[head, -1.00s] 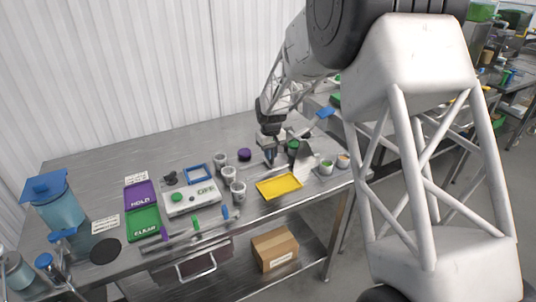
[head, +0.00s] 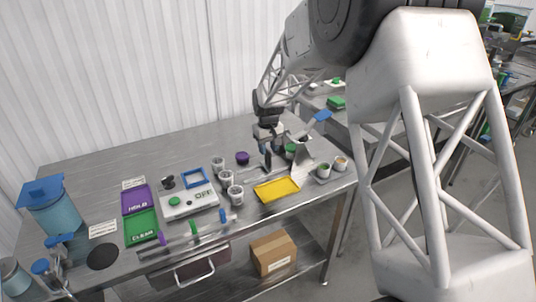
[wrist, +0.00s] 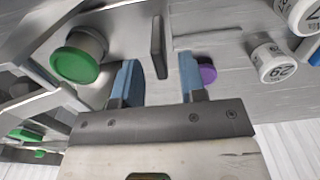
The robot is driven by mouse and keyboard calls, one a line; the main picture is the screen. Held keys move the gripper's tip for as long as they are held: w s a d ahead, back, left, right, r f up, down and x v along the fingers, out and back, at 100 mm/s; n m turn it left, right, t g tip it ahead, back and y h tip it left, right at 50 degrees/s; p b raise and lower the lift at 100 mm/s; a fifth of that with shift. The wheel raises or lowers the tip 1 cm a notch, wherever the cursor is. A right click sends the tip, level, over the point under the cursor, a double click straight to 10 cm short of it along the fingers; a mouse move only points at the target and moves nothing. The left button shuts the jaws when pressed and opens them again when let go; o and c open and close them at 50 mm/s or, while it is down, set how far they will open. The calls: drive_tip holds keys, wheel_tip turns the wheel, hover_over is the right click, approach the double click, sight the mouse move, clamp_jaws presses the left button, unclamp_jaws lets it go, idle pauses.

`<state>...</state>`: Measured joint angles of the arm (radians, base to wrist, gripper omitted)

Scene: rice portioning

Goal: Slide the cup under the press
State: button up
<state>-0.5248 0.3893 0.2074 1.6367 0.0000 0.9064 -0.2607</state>
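A cup with a green lid (head: 291,151) stands on the bench just right of my gripper; in the wrist view it shows at upper left (wrist: 76,60). A press-like fixture with a blue handle (head: 322,116) rises beside it; its lower part is partly hidden. My gripper (head: 269,158) is low over the bench, left of the green-lidded cup. In the wrist view its two blue fingertips (wrist: 160,80) are apart with nothing gripped. A dark upright bar (wrist: 158,48) shows beyond the gap between them. The green-lidded cup is outside the fingers.
White numbered cups (head: 236,194) stand left of my gripper, near a purple lid (head: 242,158). A yellow tray (head: 277,189) lies in front. Two small filled cups (head: 324,171) stand at the right edge. A scale-like device (head: 189,201) and purple and green panels lie left. The back of the bench is clear.

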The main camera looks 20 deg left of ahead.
drive_tip(key=shift+r, duration=1.85)
drive_tip(key=shift+r, duration=0.1)
drive_tip(key=shift+r, duration=0.75)
drive_tip(key=shift+f, duration=0.1)
drive_tip(key=shift+f, duration=3.8)
clamp_jaws()
